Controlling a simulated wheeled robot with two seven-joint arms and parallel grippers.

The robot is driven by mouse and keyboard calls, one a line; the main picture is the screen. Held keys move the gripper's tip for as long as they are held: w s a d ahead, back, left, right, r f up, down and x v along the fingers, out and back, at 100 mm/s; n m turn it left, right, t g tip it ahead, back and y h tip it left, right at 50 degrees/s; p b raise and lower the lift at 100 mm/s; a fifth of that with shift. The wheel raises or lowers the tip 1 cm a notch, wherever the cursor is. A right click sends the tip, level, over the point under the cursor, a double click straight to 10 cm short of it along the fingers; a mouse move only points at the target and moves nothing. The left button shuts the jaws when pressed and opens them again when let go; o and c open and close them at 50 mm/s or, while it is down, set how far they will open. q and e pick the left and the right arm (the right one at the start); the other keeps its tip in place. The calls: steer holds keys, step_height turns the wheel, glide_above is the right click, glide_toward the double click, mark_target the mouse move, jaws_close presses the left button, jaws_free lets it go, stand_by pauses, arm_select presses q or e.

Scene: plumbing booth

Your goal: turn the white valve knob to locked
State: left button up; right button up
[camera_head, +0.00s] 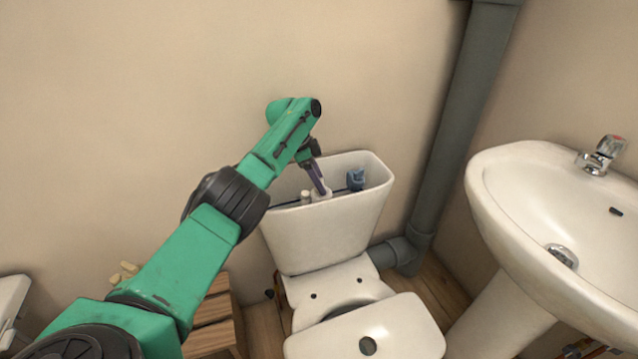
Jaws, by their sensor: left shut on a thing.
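The open toilet cistern (330,236) stands against the wall in the middle of the head view, its lid off. My left gripper (322,188) reaches down into it from above. Its fingers are shut on the white valve knob (320,196), of which only a small part shows below the fingertips. The knob's turned position cannot be told from here. A smaller pale fitting (306,197) stands just left of the fingers. A blue part (355,179) sits to the right inside the cistern, joined by a dark rod. My right gripper is not in view.
A white sink (530,200) with a chrome tap (602,155) stands at the right. A grey pipe (455,130) runs down the wall beside the cistern. The toilet seat cover (400,330) is below. A wooden crate or stool (212,325) is at lower left.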

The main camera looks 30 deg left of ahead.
mark_target(314, 191)
arm_select(q)
steer(key=o, duration=1.4)
steer(key=shift+a+r, duration=0.1)
steer(key=shift+r, duration=0.2)
steer(key=p+v, duration=0.1)
steer(key=v, duration=0.2)
steer(key=p+v, duration=0.2)
steer(key=v, duration=0.9)
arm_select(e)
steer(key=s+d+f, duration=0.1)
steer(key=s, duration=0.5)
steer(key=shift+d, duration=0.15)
